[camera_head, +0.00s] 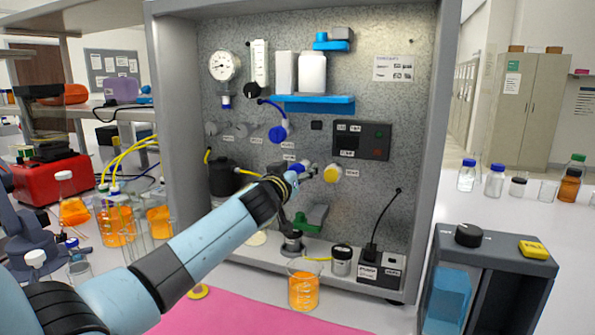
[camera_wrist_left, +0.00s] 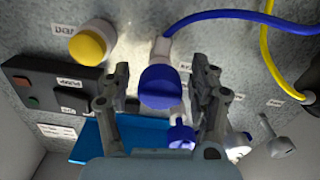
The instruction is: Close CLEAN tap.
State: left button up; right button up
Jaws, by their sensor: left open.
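A blue tap knob (camera_wrist_left: 163,87) on a white fitting shows in the wrist view, between the two fingers of my left gripper (camera_wrist_left: 160,70). The fingers stand apart on either side, with a visible gap to the knob. In the head view my left gripper (camera_head: 292,178) is at the panel, and a blue and white tap (camera_head: 305,168) shows just past its fingers. A yellow knob (camera_head: 333,173) is right of it, and it also shows in the wrist view (camera_wrist_left: 90,44). Another blue knob (camera_head: 278,134) is higher up. I cannot read which label says CLEAN. My right gripper is out of view.
The grey panel (camera_head: 225,40) carries a gauge (camera_head: 224,65), a blue shelf (camera_head: 315,103) and a dark switch box (camera_head: 362,140). Blue and yellow tubes run near the taps.

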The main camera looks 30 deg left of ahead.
pick_arm(q)
jog(key=shift+s, duration=0.1)
jog(key=c, duration=1.2)
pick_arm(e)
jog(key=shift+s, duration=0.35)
pick_arm(q)
jog(key=shift+f, duration=0.1)
jog(key=shift+c, duration=0.2)
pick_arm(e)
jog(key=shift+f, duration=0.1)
pick_arm(q)
jog(key=m, duration=0.8)
jog(key=shift+f+m, duration=0.1)
jog(key=shift+m, duration=0.2)
jog(key=m, duration=0.4)
jog(key=shift+d, duration=0.1)
jog(key=m+p, duration=0.1)
jog(key=m, duration=0.4)
jog(key=shift+f, duration=0.1)
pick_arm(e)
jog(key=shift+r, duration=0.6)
